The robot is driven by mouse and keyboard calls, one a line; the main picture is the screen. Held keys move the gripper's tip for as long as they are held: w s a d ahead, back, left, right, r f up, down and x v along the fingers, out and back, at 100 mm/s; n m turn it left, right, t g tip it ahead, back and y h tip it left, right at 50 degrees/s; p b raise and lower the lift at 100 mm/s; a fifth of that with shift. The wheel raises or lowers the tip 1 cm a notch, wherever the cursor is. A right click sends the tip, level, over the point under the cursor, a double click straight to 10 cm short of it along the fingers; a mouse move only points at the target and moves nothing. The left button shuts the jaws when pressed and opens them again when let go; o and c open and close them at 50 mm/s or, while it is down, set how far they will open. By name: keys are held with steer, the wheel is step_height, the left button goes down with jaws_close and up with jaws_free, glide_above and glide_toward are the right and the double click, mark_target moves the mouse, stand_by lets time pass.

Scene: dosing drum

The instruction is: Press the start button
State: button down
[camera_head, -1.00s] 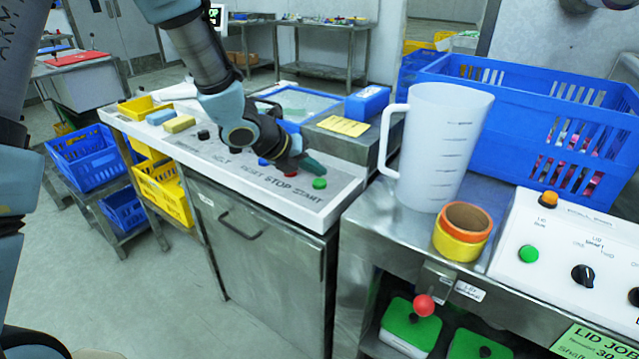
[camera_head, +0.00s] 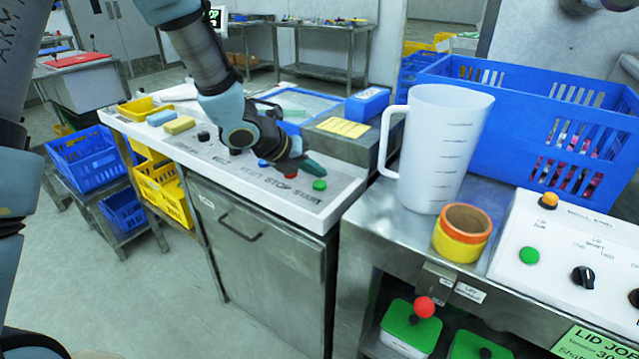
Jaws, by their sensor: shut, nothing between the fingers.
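The green start button (camera_head: 319,185) sits at the right end of the white control panel (camera_head: 333,209), with the label START printed in front of it. A red stop button (camera_head: 291,174) is just to its left. My gripper (camera_head: 318,170) is shut and empty. Its dark green fingertips are just above and behind the green button in the picture; a small gap shows between them. The arm hides part of the panel and its other controls.
A white measuring jug (camera_head: 437,150) and yellow-orange tape rolls (camera_head: 462,234) stand on the steel bench to the right. A blue crate (camera_head: 560,125) is behind them. Another control box (camera_head: 560,250) with its own green button (camera_head: 529,255) is at far right.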

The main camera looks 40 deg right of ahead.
steer(key=shift+f, duration=0.1)
stand_by(0.6)
steer(key=shift+f+b, duration=0.35)
steer(key=shift+b, duration=0.2)
